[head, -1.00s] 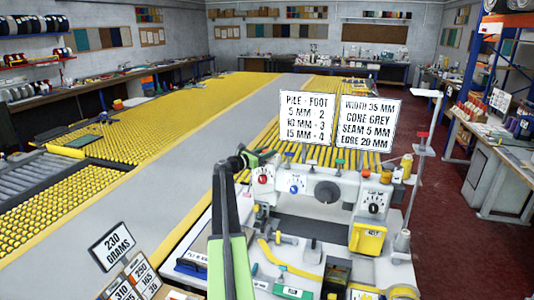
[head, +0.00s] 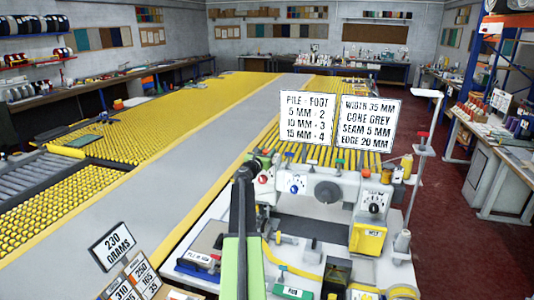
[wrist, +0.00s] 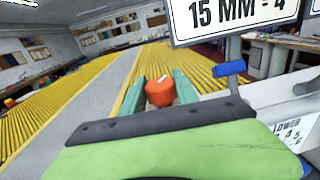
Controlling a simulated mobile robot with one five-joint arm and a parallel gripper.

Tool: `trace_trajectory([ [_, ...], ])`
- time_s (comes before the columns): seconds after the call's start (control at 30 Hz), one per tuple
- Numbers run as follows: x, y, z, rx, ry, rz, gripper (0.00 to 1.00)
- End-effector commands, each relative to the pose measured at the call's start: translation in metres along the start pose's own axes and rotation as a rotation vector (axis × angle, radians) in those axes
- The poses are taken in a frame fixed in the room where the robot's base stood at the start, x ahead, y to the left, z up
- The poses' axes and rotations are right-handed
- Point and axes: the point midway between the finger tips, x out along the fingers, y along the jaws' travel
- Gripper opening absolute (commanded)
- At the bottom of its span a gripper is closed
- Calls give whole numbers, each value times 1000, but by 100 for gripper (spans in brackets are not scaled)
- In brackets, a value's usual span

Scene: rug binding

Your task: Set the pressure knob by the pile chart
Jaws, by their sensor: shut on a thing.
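The pile chart (head: 307,118) stands behind the sewing machine (head: 325,190) and reads 5 mm - 2, 10 mm - 3, 15 mm - 4. Its lower line shows in the wrist view (wrist: 236,12). My gripper (wrist: 160,90) has its two green fingers on either side of an orange-red knob (wrist: 160,93) with a white mark on top. In the head view my gripper is at the machine's left end, largely hidden behind my arm. A red knob (head: 263,180) and a blue knob (head: 294,189) show on the machine's left part. I cannot tell if this red knob is the held one.
A second card (head: 368,124) reads width 35 mm, cone grey, seam 5 mm, edge 20 mm. A blue lever (wrist: 229,69) is close right of my gripper. A black dial (head: 373,205) is on the machine's right. Yellow roller tables (head: 110,130) lie beyond.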

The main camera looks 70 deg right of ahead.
Motion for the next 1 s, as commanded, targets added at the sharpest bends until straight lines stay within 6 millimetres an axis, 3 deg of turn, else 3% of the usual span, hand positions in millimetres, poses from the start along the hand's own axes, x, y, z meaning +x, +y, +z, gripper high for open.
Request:
trace_trajectory([
  [0.67, 0, -1, 0, 1, 1, 82, 0],
  [0.7, 0, -1, 0, 1, 1, 82, 38],
  [0.87, 0, -1, 0, 1, 0, 82, 58],
  [1.0, 0, -1, 0, 1, 0, 82, 58],
])
